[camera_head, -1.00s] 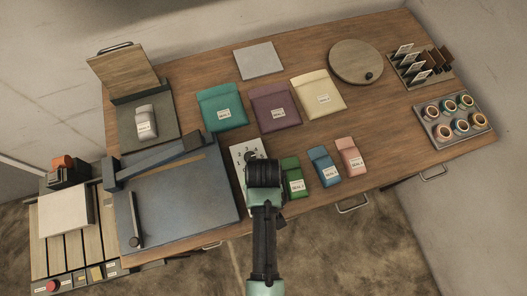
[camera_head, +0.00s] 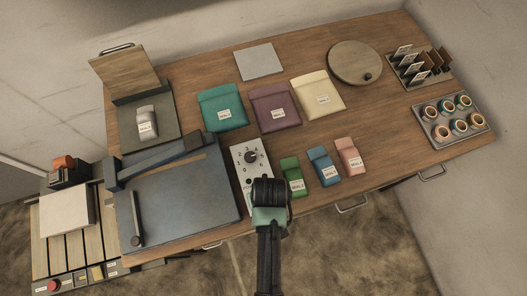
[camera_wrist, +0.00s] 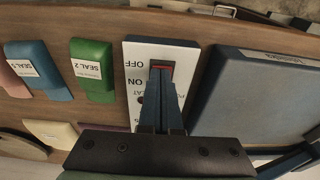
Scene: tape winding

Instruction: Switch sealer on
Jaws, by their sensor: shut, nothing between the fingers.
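A white control panel (camera_head: 239,157) with a numbered dial (camera_head: 251,157) lies on the table beside a blue-grey flat board with a lever arm (camera_head: 180,205). In the wrist view the panel (camera_wrist: 133,50) reads OFF and ON, and a red switch (camera_wrist: 161,64) shows at the fingertips. My gripper (camera_wrist: 161,75) is shut and empty, its tips over or against the red switch; contact cannot be told. In the head view my gripper (camera_head: 266,185) covers the panel's front end. The switch's position cannot be made out.
Green (camera_head: 291,177), blue (camera_head: 323,166) and pink (camera_head: 350,157) pouches lie just right of the panel. Larger pouches lie behind, such as the purple one (camera_head: 274,106). The blue-grey board stands close on the panel's left.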

